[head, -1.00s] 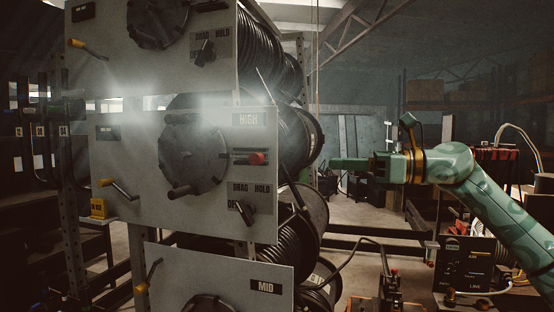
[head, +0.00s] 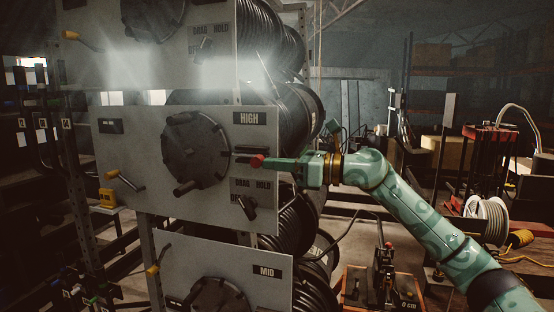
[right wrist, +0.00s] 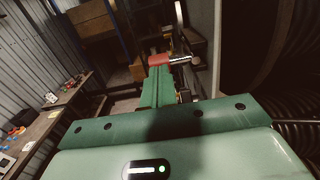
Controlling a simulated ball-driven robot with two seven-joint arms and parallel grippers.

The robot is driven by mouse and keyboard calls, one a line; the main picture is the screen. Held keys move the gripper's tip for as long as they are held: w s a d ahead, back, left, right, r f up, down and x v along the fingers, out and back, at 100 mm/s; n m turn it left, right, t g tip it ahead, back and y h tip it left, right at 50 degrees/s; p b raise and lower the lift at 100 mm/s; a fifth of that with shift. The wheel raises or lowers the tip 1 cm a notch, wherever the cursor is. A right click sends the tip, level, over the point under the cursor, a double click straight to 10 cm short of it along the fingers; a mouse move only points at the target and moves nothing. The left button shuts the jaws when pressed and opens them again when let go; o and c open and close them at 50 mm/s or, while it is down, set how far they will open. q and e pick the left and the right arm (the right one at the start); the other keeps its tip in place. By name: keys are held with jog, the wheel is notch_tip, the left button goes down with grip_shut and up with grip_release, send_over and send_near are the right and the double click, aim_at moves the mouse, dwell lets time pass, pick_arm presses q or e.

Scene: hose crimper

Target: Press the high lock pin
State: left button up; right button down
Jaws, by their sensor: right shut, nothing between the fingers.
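The high lock pin has a red knob (head: 257,161) on the grey panel labelled HIGH (head: 130,150), right of the round hub and below the label. In the right wrist view the red knob (right wrist: 159,60) sits on a shiny metal shaft that runs to the panel on the right. My right gripper (head: 272,164) is shut and empty, its green fingers pointing left at the knob. In the wrist view its fingertips (right wrist: 157,72) are right at the knob; I cannot tell whether they touch. My left gripper is not in view.
A DRAG/HOLD switch (head: 246,205) is just below the pin. The MID panel (head: 215,262) is lower, and another panel is above. Black hose reels (head: 300,120) stand behind the panels. A yellow-handled crank (head: 125,180) is at left. An orange-edged bench unit (head: 383,285) stands below my right arm.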

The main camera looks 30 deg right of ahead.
jog(key=p+x, duration=0.2)
jog(key=x, duration=0.1)
jog(key=shift+r, duration=0.25)
jog(key=shift+w+f, duration=0.1)
jog(key=shift+a+f, duration=0.1)
